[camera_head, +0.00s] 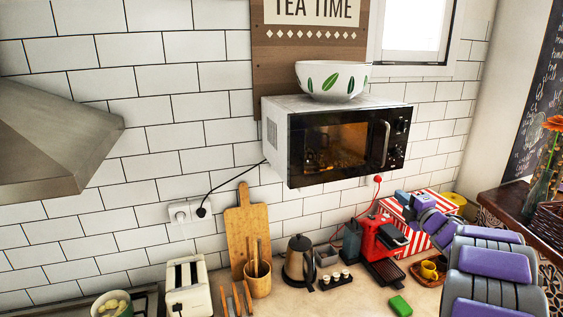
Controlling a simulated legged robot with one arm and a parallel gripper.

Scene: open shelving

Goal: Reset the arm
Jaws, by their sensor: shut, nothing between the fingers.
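My arm (490,262), grey with purple panels, reaches in from the lower right corner toward the counter. Its far end with my gripper (408,208) is small in the picture, just above and to the right of the red coffee machine (382,243) and in front of a red-and-white striped box (448,197). The gripper looks shut, and I see nothing held in it. The fingertips are hard to make out, and I cannot tell whether they touch the machine or the box.
A microwave (340,142) with a leaf-patterned bowl (333,80) on top hangs above the counter. A flower vase (540,190) is at right.

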